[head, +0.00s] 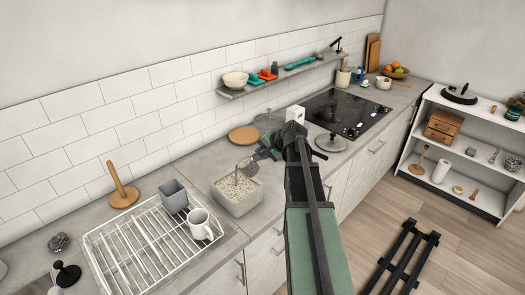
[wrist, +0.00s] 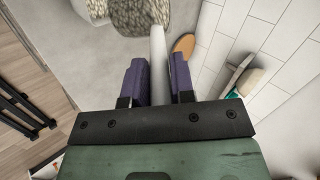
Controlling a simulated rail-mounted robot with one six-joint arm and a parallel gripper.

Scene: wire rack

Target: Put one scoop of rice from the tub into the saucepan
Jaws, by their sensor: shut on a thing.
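The tub (head: 238,206) is a pale, square-sided container of white rice (head: 232,186) on the counter. My gripper (head: 266,153) is right of and above it, its purple fingers (wrist: 158,82) shut on the pale handle of the scoop (wrist: 158,48). In the head view the scoop's grey bowl (head: 246,170) is at the tub's rice, tilted; I cannot tell how deep it sits. In the wrist view a mottled, rice-like surface shows at the handle's far end. A grey pot, seemingly the saucepan (head: 267,121), stands behind my gripper, partly hidden.
A white dish rack (head: 150,240) with a grey cup (head: 173,196) and white mug (head: 201,224) is left of the tub. A round wooden board (head: 243,135) lies behind it. A grey lid (head: 330,142) lies near the black hob (head: 348,112). A shelf (head: 285,76) runs above.

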